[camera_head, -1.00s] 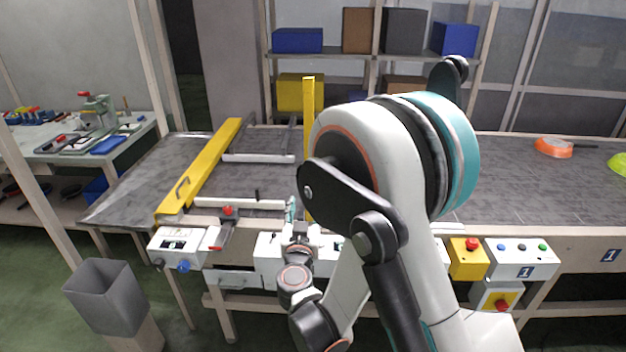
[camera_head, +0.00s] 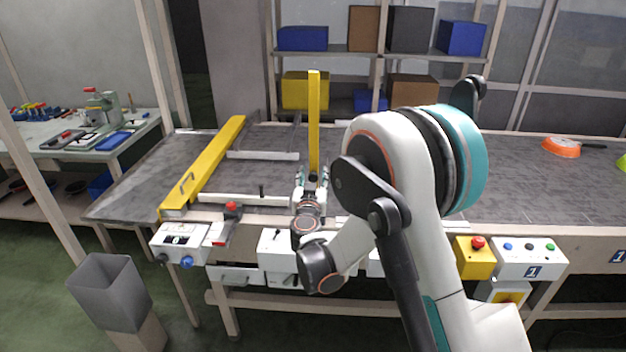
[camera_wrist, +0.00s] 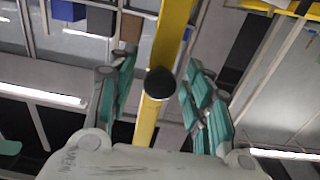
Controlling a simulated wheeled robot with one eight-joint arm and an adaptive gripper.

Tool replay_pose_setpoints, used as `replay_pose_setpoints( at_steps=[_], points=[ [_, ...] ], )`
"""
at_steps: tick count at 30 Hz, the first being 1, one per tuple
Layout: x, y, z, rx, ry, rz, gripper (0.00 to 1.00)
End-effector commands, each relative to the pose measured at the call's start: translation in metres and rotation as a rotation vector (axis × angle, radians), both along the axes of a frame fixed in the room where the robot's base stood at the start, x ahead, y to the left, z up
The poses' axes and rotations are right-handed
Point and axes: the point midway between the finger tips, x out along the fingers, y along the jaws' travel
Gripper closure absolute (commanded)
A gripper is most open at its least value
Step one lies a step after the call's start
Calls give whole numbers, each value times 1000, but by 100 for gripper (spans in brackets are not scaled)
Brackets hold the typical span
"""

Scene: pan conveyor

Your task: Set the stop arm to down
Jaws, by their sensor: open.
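The stop arm (camera_head: 314,115), a yellow bar, stands upright over the conveyor's near side. In the wrist view the yellow bar (camera_wrist: 172,35) runs down the middle with a round black knob (camera_wrist: 160,83) on it. My gripper (camera_head: 312,180) is at the lower part of the bar. Its green-padded fingers are open, one on each side of the bar and knob in the wrist view (camera_wrist: 165,100). I see gaps between the pads and the knob. The bar's foot is hidden behind my gripper.
A yellow diagonal beam (camera_head: 205,165) with a handle lies across the conveyor (camera_head: 400,195) at left. Control boxes (camera_head: 530,257) line the front edge. An orange pan (camera_head: 561,147) is at the far right. A grey bin (camera_head: 110,290) stands at lower left.

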Motion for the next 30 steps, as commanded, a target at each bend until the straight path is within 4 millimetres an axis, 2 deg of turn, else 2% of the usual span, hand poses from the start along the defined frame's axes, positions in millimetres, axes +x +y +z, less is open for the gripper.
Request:
replay_pose_setpoints(
  at_steps=[5, 6, 12, 22, 30],
  points=[
    [0, 0, 0, 0, 0, 0, 54],
    [0, 0, 0, 0, 0, 0, 59],
    [0, 0, 0, 0, 0, 0, 100],
    [3, 0, 2, 2, 17, 0, 100],
    [19, -1, 7, 7, 117, -1, 100]
  ],
)
